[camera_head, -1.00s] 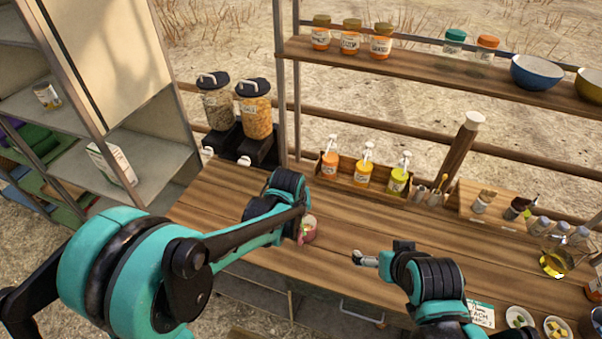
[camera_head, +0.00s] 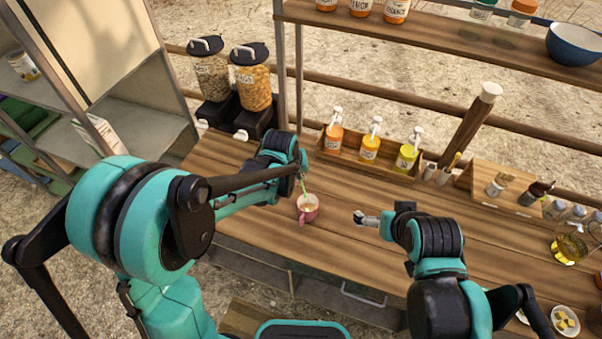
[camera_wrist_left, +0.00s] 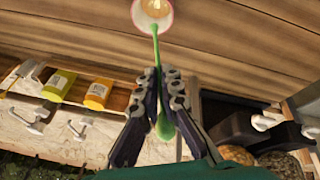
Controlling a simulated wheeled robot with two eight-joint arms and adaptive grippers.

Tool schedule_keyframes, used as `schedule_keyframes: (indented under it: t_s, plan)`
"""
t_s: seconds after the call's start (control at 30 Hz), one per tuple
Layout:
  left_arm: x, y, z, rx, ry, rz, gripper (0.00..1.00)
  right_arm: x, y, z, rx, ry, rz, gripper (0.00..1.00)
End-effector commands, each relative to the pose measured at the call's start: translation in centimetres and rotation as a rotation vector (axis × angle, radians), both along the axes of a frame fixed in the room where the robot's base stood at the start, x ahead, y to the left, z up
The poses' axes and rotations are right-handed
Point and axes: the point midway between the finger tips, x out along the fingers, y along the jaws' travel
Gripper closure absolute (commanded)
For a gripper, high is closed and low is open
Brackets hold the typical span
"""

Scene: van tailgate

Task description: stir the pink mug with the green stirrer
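The pink mug (camera_head: 308,212) stands upright on the wooden counter (camera_head: 350,265), with light brown contents; its open top also shows in the left wrist view (camera_wrist_left: 152,12). My left gripper (camera_head: 301,170) is just behind and above the mug. In the left wrist view, its fingers (camera_wrist_left: 158,76) are shut on the green stirrer (camera_wrist_left: 156,50). The stirrer slants from the fingers to the mug's rim; I cannot tell whether its tip is inside. My right gripper (camera_head: 362,217) hovers over the counter right of the mug; its finger gap is too small to judge.
Pump bottles (camera_head: 369,142) stand in a wooden rack behind the mug. Two lidded jars (camera_head: 253,85) stand at the back left. A glass oil jug (camera_head: 568,245) is at the right. The counter between the mug and the rack is clear.

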Motion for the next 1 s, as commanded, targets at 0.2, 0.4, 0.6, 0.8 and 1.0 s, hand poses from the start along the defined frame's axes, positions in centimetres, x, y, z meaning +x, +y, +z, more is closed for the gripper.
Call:
schedule_keyframes:
  t_s: [0.2,0.4,0.6,0.8,1.0]
  plan:
    - [0.2,0.7,-2.0,0.000,0.000,0.002,1.00,0.0,0.0,-1.5,0.000,0.000,0.000,0.00]
    - [0.1,0.4,-3.7,0.000,0.000,0.000,1.00,0.0,0.0,-3.0,0.000,0.000,0.000,0.00]
    - [0.0,0.0,-5.4,0.000,0.000,-0.001,1.00,0.0,0.0,-4.5,0.000,0.000,0.000,0.00]
    - [-0.1,-0.3,-7.0,0.000,0.000,-0.001,1.00,0.0,0.0,-5.9,0.000,0.000,0.000,0.00]
    - [-0.2,-0.6,-8.7,0.000,0.000,0.001,1.00,0.0,0.0,-7.4,0.000,0.000,0.000,0.00]
